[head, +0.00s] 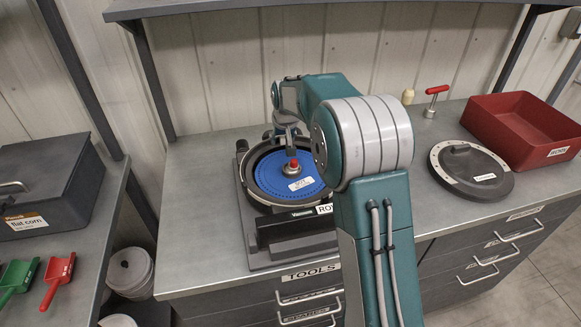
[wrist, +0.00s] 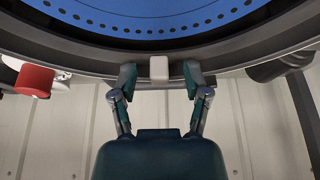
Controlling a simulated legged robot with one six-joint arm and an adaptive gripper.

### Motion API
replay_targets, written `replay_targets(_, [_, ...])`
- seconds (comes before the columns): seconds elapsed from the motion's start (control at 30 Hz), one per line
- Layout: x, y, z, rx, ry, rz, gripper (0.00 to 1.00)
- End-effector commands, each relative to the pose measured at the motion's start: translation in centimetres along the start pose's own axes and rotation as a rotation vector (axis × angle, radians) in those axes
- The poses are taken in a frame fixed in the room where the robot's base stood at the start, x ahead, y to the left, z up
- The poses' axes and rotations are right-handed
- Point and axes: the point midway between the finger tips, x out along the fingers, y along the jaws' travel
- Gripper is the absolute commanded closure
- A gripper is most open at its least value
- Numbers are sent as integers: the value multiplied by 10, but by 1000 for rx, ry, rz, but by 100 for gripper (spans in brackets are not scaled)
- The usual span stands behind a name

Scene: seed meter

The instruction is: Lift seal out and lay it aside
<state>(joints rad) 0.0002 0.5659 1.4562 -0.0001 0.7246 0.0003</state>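The seed meter sits on the workbench with its round dark housing (head: 313,209) open. Inside lies a blue perforated disc (head: 272,181) with a red knob (head: 293,166) at its centre. A dark curved rim, which may be the seal, borders the disc in the wrist view (wrist: 90,55); I cannot tell seal from housing there. A pale tab (wrist: 158,68) stands out from this rim. My gripper (wrist: 160,78) is open, its fingers either side of the tab with gaps. In the head view my gripper (head: 289,139) is above the meter's far side, partly hidden.
A dark round lid (head: 490,172) lies on the bench at right, before a red bin (head: 520,125). A red T-handled tool (head: 434,98) stands behind it. A shelf (head: 340,4) overhangs the back. Bare bench (head: 200,235) shows left of the meter.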

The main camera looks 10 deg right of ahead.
Motion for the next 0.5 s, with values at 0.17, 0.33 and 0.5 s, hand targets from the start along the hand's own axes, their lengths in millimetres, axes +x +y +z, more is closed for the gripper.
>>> replay_targets(0.17, [0,0,0,0,-1,0,100])
replay_targets(0.33, [0,0,0,0,-1,0,100])
replay_targets(0.5, [-1,0,0,0,-1,0,100])
